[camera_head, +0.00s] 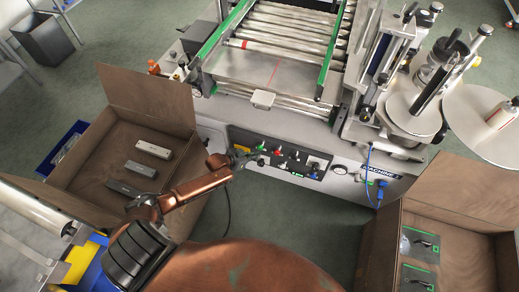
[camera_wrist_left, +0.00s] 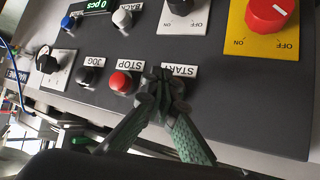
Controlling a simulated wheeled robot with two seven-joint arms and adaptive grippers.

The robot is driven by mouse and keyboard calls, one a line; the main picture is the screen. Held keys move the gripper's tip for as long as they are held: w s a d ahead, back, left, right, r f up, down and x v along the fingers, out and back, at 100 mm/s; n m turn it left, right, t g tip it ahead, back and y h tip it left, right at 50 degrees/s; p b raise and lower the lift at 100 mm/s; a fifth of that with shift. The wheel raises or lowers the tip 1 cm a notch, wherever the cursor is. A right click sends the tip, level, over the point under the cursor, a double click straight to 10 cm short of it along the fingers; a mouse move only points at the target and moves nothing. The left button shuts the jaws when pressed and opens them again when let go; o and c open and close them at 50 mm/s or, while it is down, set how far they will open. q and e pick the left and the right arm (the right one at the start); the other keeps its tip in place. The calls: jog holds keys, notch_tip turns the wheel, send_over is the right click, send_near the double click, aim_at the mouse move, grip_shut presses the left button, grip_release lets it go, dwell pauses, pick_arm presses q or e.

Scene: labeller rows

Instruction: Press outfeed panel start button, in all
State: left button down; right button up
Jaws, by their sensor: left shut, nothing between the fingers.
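The dark outfeed panel (camera_head: 318,155) is on the front of the machine in the head view, and its face (camera_wrist_left: 235,90) fills much of the wrist view. My left gripper (camera_head: 243,158) is in front of the panel's left part. In the wrist view my left gripper (camera_wrist_left: 160,84) is shut and empty, with its fingertips just below the START label (camera_wrist_left: 180,70). The fingers hide the START button, and I cannot tell whether they touch it. The red STOP button (camera_wrist_left: 121,82) is just left of the fingertips. My right gripper is not in view.
The black JOG button (camera_wrist_left: 86,77), a white BACK button (camera_wrist_left: 122,18) and a red knob (camera_wrist_left: 268,13) on yellow are nearby. An open brown box (camera_head: 150,85) stands left, another (camera_head: 380,235) right. A blue cable (camera_head: 370,170) hangs beside the panel.

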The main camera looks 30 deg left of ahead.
pick_arm(q)
jog(key=shift+w, duration=0.1)
jog(key=shift+w+a, duration=0.1)
jog(key=shift+w, duration=0.2)
jog(key=shift+w+a+b, duration=0.1)
jog(key=shift+w+b, duration=0.4)
jog(key=shift+w, duration=0.05)
dwell(0.7)
jog(key=shift+s+r, duration=0.1)
jog(key=shift+s, duration=0.1)
jog(key=shift+s+d+p, duration=0.2)
jog(key=shift+s+p, duration=0.55)
